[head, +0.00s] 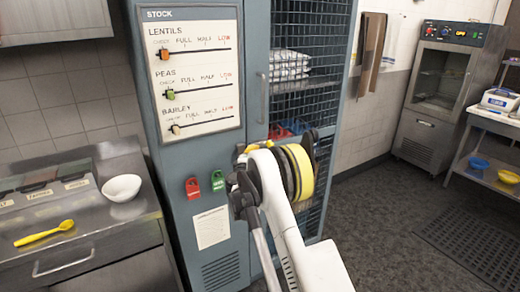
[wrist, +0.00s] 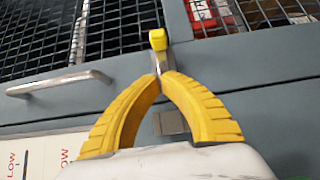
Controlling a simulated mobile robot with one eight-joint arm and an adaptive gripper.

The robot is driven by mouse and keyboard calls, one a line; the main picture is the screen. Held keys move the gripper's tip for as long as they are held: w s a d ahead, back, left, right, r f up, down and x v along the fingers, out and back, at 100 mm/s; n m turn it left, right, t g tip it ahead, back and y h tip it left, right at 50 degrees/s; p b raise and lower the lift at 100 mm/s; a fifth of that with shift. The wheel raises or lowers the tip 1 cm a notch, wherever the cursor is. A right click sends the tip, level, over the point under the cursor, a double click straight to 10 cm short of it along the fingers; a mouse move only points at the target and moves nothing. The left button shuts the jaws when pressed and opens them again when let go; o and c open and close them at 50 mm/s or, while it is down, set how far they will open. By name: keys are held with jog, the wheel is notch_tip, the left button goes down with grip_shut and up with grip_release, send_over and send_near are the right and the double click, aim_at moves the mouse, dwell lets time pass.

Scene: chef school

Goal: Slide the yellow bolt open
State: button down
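The yellow bolt's knob (wrist: 158,38) shows in the wrist view on a short metal stem, at the mesh door's frame. My gripper (wrist: 161,74) has two curved yellow fingers whose tips come together just below the knob, close to the stem. I cannot tell whether they touch or grip it. A grey metal plate (wrist: 171,123) shows between the fingers. In the head view my arm and gripper (head: 243,165) are in front of the blue-grey cabinet's mesh door (head: 300,100); the bolt cannot be clearly made out there.
The door handle (head: 263,98) is a metal bar, also in the wrist view (wrist: 60,82). The stock panel (head: 196,75) has three sliders.

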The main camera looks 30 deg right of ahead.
jog(key=p+v, duration=0.1)
jog(key=v, duration=0.6)
jog(key=shift+s, duration=0.45)
jog(key=shift+r, duration=0.1)
jog(key=shift+r, duration=0.1)
jog(key=s+a+r+m+g+y+b, duration=0.1)
jog(key=s+a+r+m+g+y, duration=0.25)
jog(key=s, duration=0.55)
jog(key=s+a+r+m+g+y+b, duration=0.1)
jog(key=s+a+r+m, duration=0.25)
jog(key=s+r, duration=0.45)
jog(key=s+a+f+y, duration=0.2)
jog(key=s+a, duration=0.3)
jog(key=s, duration=0.4)
jog(key=s+a+f+m+g+y, duration=0.1)
jog(key=s+a+f+y, duration=0.2)
jog(key=s, duration=0.6)
jog(key=s+a+f+m+y, duration=0.1)
jog(key=s+a+f+y, duration=0.1)
jog(key=s+a, duration=0.6)
jog(key=shift+s+f+g+y+b, duration=0.3)
jog(key=shift+s+g+y+b, duration=0.1)
jog(key=shift+s, duration=0.15)
jog(key=shift+d, duration=0.1)
